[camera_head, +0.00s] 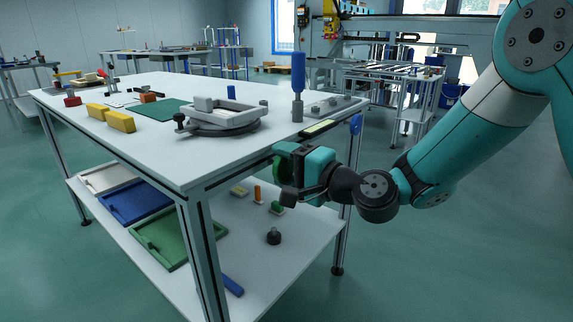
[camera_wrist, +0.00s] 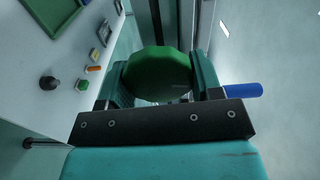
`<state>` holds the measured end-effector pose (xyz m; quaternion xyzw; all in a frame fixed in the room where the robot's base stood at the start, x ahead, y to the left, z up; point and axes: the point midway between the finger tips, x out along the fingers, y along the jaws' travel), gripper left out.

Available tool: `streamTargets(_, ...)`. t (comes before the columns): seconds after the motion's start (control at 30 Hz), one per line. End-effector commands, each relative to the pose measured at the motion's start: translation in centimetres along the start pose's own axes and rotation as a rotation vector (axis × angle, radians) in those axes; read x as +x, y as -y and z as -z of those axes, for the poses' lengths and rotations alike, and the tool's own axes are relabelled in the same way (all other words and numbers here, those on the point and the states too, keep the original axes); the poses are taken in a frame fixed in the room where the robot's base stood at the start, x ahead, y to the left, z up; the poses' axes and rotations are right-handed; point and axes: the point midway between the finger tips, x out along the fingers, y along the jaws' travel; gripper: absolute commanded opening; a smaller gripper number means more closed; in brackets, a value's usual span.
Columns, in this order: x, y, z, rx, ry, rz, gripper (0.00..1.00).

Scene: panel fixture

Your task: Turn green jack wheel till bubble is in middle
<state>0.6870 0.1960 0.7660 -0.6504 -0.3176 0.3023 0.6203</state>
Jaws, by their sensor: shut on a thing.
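The green jack wheel (camera_wrist: 157,72) sits between the two fingers of my gripper (camera_wrist: 158,84) in the wrist view, and the jaws are shut on it. In the head view my gripper (camera_head: 284,172) is at the table's near right edge, just below the top. Only a green sliver of the wheel (camera_head: 278,167) shows there. A level with a yellow-green window (camera_head: 318,128) lies on the table edge above my gripper. Its bubble is too small to make out. A blue wheel (camera_head: 356,124) is at the table's right corner.
The table (camera_head: 150,150) carries a grey ring-like fixture (camera_head: 222,118), a blue-handled upright tool (camera_head: 298,85) and yellow blocks (camera_head: 120,121). The lower shelf (camera_head: 225,255) holds trays and small parts, including a dark knob (camera_head: 273,237). The floor right of the table is clear.

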Motion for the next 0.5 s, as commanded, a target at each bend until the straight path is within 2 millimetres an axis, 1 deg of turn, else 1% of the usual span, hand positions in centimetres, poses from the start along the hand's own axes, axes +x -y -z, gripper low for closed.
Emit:
streamTargets(0.03, 0.0, -0.2, -0.34, 0.003, 0.009, -0.005, 0.61)
streamTargets(0.13, -0.01, -0.17, -0.26, 0.002, 0.007, -0.005, 0.84)
streamTargets(0.5, -0.07, -0.05, -0.01, -0.001, 0.001, -0.002, 0.85)
